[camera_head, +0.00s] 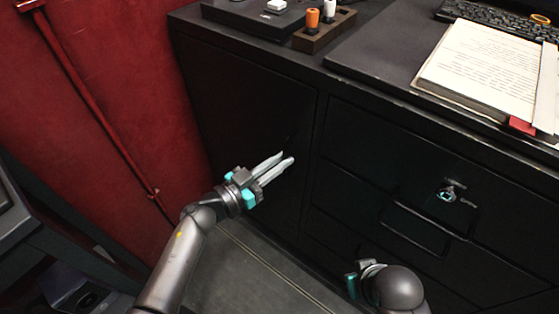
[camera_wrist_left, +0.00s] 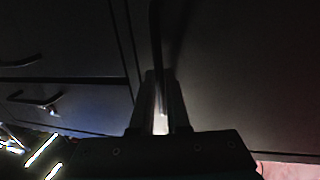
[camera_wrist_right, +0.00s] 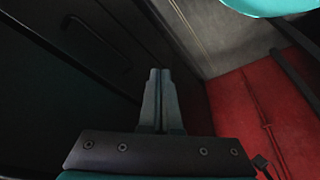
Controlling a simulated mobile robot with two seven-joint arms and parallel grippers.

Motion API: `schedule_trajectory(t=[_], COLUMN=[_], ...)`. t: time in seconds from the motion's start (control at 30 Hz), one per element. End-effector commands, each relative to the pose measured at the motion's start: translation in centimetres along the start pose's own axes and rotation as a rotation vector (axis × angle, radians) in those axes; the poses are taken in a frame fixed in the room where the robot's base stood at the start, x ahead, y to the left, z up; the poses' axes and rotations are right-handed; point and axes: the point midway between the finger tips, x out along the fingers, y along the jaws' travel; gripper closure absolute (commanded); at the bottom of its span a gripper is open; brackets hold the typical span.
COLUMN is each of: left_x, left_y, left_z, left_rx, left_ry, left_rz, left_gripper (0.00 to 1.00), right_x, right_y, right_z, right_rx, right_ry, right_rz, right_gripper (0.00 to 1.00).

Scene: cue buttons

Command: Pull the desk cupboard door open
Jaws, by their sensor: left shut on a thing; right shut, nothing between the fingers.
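The desk cupboard door (camera_head: 235,100) is the black panel at the left of the desk front in the head view, and it looks closed. My left gripper (camera_head: 283,162) is at the door's right side. In the left wrist view its fingers (camera_wrist_left: 160,115) are shut on a dark upright door handle (camera_wrist_left: 155,45), which stands out from the door panel (camera_wrist_left: 240,80). In the head view the handle is mostly hidden against the black door. My right gripper is low at the front; the right wrist view shows its fingers (camera_wrist_right: 158,100) shut and empty, beside the dark desk front.
Drawers with handles (camera_head: 415,222) and a key in a lock (camera_head: 449,193) are right of the door. On the desk top are an open book (camera_head: 480,65), a keyboard (camera_head: 500,25) and a small holder (camera_head: 325,30). A red wall (camera_head: 110,90) stands at left. Grey floor lies below.

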Motion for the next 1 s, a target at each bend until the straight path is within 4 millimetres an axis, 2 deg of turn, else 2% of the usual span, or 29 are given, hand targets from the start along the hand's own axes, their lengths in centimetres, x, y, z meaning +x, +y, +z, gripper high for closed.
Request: schedule_trajectory(t=[0.17, 0.4, 0.6, 0.77, 1.0], left_x=[-0.9, -5.2, -8.0, -8.9, -9.0], left_y=[0.0, -0.2, -0.6, -0.8, -0.9], left_z=[0.2, 0.2, 0.2, 0.2, 0.2], left_rx=[0.002, 0.0, -0.002, -0.001, 0.001], left_ry=[-0.007, -0.013, -0.01, -0.008, -0.008], left_rz=[0.026, 0.122, 0.127, 0.124, 0.121], left_gripper=[1.0, 1.0, 1.0, 1.0, 1.0], right_x=[-0.1, 2.5, 4.1, 4.7, 4.8], right_y=[0.0, 0.0, -0.1, -0.2, -0.2], right_z=[-0.1, 1.9, 3.5, 4.1, 4.2], right_rx=[0.0, -0.003, -0.004, -0.005, -0.005], right_ry=[0.002, -0.05, -0.08, -0.088, -0.09], right_rz=[0.0, -0.002, -0.004, -0.004, -0.004], right_gripper=[1.0, 1.0, 1.0, 1.0, 1.0])
